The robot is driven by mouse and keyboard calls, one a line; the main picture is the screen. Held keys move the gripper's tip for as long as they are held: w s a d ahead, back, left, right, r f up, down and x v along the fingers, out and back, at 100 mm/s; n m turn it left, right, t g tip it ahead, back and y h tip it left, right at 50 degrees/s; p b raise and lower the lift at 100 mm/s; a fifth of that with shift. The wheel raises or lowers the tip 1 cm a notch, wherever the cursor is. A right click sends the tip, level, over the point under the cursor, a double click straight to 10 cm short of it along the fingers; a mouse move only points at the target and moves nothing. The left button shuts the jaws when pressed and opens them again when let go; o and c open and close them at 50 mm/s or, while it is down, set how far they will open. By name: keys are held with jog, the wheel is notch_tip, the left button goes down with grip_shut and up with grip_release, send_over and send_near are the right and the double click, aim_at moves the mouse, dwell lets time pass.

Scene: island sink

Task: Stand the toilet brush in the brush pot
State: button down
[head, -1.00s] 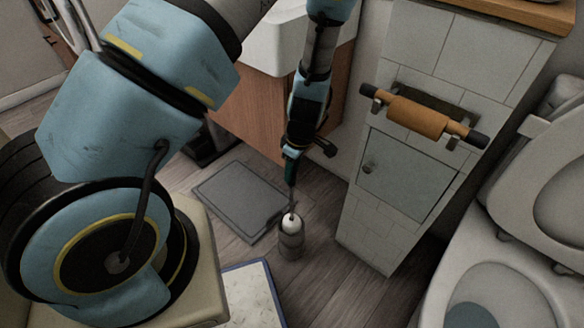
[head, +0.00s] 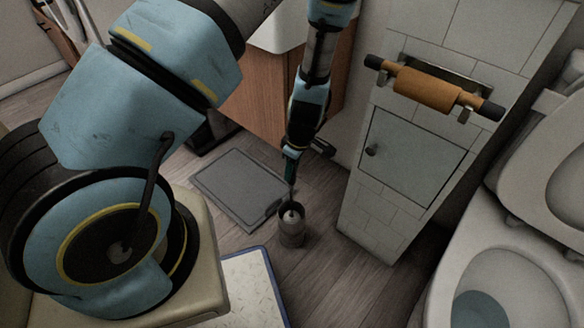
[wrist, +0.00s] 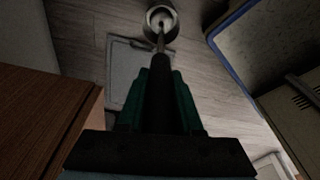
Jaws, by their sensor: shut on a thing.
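The grey brush pot (head: 291,235) stands upright on the wood floor in the head view. The toilet brush (head: 291,214) is upright, with its white head down inside the pot's mouth and its thin stem rising from it. My gripper (head: 291,158) is above the pot, shut on the brush's handle. In the wrist view the green fingers of my gripper (wrist: 160,95) grip the dark handle, and the stem of the brush (wrist: 161,42) runs to the round pot (wrist: 147,20). The pot's wall hides the lower brush head; I cannot tell whether it touches the bottom.
A grey flat scale-like mat (head: 238,185) lies left of the pot, close to it. A blue-edged white mat (head: 250,290) lies in front. A tiled block (head: 385,215) with a roll holder (head: 430,90) stands right, beside the toilet (head: 490,270). A wooden cabinet (head: 262,95) is behind.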

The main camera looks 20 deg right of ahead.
jog(key=shift+f, duration=0.55)
jog(key=shift+c, duration=2.4)
grip_release()
jog(key=shift+r, duration=0.15)
notch_tip(320, 180, up, 10)
jog(key=s+d+p, duration=0.1)
jog(key=p, duration=0.1)
jog(key=shift+s+r, duration=0.15)
jog(key=shift+r, duration=0.1)
